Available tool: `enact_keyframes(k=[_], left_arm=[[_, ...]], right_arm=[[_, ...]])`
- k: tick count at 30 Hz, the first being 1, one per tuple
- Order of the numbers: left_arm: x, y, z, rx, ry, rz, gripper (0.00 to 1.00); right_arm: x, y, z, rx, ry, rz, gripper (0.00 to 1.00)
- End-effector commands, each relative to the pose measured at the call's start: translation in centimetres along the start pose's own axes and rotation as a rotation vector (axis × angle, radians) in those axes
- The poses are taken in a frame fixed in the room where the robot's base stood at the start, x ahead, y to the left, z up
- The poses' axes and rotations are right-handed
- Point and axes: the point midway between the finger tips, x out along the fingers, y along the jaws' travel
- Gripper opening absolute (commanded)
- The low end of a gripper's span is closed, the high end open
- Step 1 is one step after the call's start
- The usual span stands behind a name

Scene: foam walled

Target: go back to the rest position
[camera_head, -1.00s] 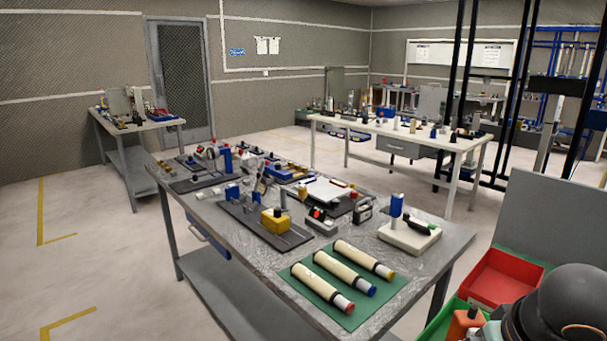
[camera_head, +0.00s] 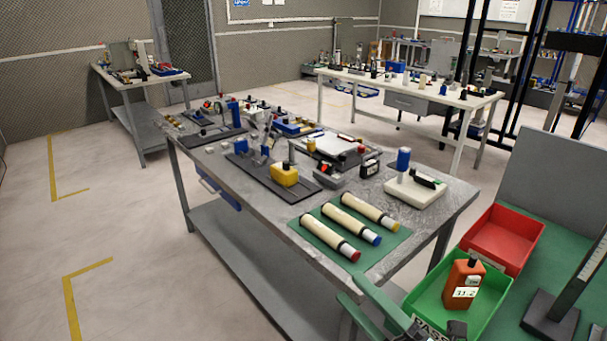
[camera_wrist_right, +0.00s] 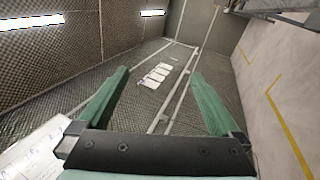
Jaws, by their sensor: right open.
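My right gripper (camera_head: 358,287) shows at the bottom edge of the head view, in front of the workbench's near right corner. Its two green fingers are spread apart with nothing between them. In the right wrist view the gripper (camera_wrist_right: 160,76) is also open and empty, with the room's wall and floor behind it. My left gripper is in neither view.
An orange bottle (camera_head: 464,284) stands in a green bin (camera_head: 419,297) beside my right gripper, with a red bin (camera_head: 503,237) behind it. The metal workbench (camera_head: 270,203) holds several tools and three cream tubes on a green mat (camera_head: 387,252). Open floor (camera_head: 130,240) lies left.

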Motion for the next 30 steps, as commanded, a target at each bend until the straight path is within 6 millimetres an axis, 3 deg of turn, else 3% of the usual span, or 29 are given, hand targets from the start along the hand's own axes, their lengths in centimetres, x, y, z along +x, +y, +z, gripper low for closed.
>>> enact_keyframes(k=[1, 5, 9, 12, 17, 30], left_arm=[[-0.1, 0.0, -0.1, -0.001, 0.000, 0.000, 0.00], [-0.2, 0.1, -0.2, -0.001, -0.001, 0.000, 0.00], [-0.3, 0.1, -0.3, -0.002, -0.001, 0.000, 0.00], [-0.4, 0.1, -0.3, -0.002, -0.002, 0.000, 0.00], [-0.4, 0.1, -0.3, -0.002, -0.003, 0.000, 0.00], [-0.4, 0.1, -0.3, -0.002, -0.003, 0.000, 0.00]], right_arm=[[-2.0, -3.4, 1.4, 0.234, -0.154, -0.084, 1.00], [-8.0, -11.2, 2.7, 0.721, -0.498, -0.239, 1.00], [-15.5, -18.1, 0.6, 1.140, -0.836, -0.357, 1.00], [-20.1, -21.3, -2.1, 1.362, -1.037, -0.413, 1.00], [-24.7, -23.7, -5.5, 1.569, -1.247, -0.458, 1.00], [-24.9, -23.8, -5.7, 1.576, -1.254, -0.460, 1.00]])
